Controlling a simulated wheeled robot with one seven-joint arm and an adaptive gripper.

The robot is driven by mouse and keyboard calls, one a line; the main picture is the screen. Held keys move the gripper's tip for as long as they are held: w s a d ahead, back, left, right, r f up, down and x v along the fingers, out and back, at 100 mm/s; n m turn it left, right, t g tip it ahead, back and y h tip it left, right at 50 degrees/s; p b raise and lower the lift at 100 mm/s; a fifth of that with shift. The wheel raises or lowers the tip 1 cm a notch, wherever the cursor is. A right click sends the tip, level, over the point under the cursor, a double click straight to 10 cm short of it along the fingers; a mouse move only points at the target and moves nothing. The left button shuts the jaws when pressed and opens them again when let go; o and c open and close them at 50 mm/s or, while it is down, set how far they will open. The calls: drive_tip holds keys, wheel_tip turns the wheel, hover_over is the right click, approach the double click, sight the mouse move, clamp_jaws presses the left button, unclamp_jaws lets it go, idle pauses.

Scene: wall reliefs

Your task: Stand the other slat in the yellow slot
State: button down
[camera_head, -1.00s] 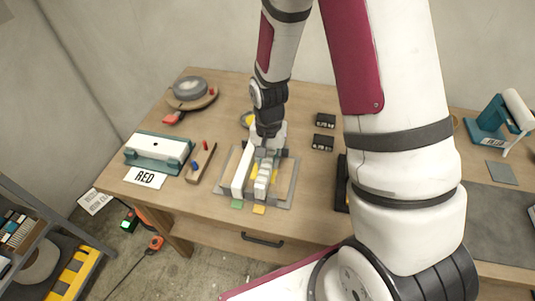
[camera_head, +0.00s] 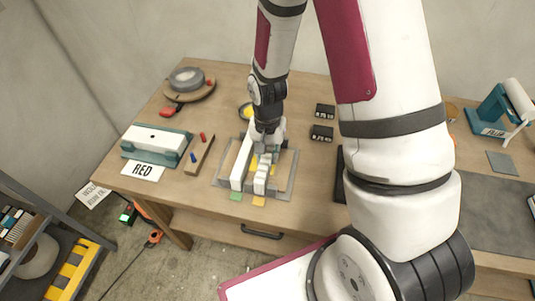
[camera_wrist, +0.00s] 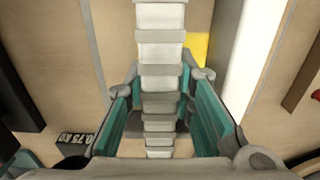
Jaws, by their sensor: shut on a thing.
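My gripper (camera_head: 265,146) is shut on a ribbed white-and-grey slat (camera_head: 261,181). In the wrist view, the slat (camera_wrist: 161,55) runs between the teal finger pads of my gripper (camera_wrist: 160,108). A plain white slat (camera_head: 242,165) stands to its left on the same grey base (camera_head: 283,187). That slat (camera_wrist: 254,60) is on the right in the wrist view. A yellow patch (camera_wrist: 197,46) shows beside the held slat. The yellow tag (camera_head: 259,201) is in front of the held slat, the green tag (camera_head: 236,196) in front of the other. I cannot tell whether the held slat's bottom is inside the slot.
Two black weights (camera_head: 322,132) lie to the right. A round board with a grey disc (camera_head: 187,81) is at the back left.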

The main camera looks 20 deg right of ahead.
drive_tip(key=shift+f, duration=0.25)
drive_tip(key=c, duration=1.3)
unclamp_jaws()
drive_tip(key=shift+r, duration=0.1)
drive_tip(key=s+r+n+t, duration=0.1)
drive_tip(key=s+r+n, duration=0.15)
drive_tip(key=r, duration=1.05)
drive_tip(key=s+r+n+t, duration=0.1)
drive_tip(key=s+r+t, duration=0.15)
drive_tip(key=r, duration=1.15)
drive_tip(key=s+r+n+t, duration=0.2)
drive_tip(key=s+r+n, duration=0.1)
drive_tip(key=s+r, duration=0.5)
drive_tip(key=s, duration=0.2)
drive_tip(key=shift+s+n, duration=0.35)
drive_tip(key=shift+s, duration=0.05)
